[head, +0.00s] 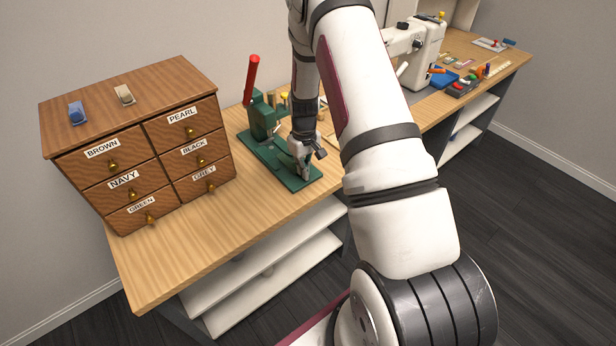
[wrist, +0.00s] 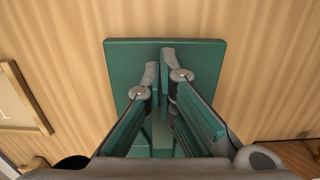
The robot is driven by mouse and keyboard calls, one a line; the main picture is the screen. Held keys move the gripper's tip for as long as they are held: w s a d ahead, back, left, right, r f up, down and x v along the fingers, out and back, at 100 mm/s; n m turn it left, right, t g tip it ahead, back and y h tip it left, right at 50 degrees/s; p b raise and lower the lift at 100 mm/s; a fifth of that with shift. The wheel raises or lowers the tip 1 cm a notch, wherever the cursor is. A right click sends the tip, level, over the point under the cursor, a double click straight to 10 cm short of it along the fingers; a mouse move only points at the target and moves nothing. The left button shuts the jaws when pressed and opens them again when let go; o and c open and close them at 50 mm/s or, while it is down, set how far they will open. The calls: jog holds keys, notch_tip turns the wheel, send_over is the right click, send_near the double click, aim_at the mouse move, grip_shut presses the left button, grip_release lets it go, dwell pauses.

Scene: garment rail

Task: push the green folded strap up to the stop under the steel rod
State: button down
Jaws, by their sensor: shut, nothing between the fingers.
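A green press (head: 262,118) with a red lever (head: 251,80) stands on the workbench, and its green base plate (head: 272,172) extends forward. My gripper (head: 304,174) points down over the front end of this plate. In the wrist view my gripper (wrist: 159,72) is shut, its fingertips close together over the green plate (wrist: 210,55), with nothing held. Whether the tips touch the plate I cannot tell. I cannot make out the green folded strap against the green plate and fingers. The steel rod and the stop are not distinguishable; my arm and gripper cover part of the press.
A wooden drawer cabinet (head: 140,150) with labelled drawers stands left of the press, with a blue item (head: 77,113) and a beige item (head: 124,94) on top. A white sewing machine (head: 420,55) and small tools are farther right. Bare bench (head: 215,215) lies in front of the cabinet.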

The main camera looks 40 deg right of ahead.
aim_at(292, 158)
jog(key=w+b, duration=0.1)
jog(key=w, duration=0.1)
jog(key=w+b, duration=0.2)
jog(key=w, duration=0.1)
jog(key=shift+w+f, duration=0.2)
jog(key=shift+w, duration=0.1)
jog(key=shift+w+a+r+b, duration=0.1)
jog(key=shift+w+r+b, duration=0.1)
jog(key=shift+w+b, duration=0.35)
jog(key=shift+s, duration=0.15)
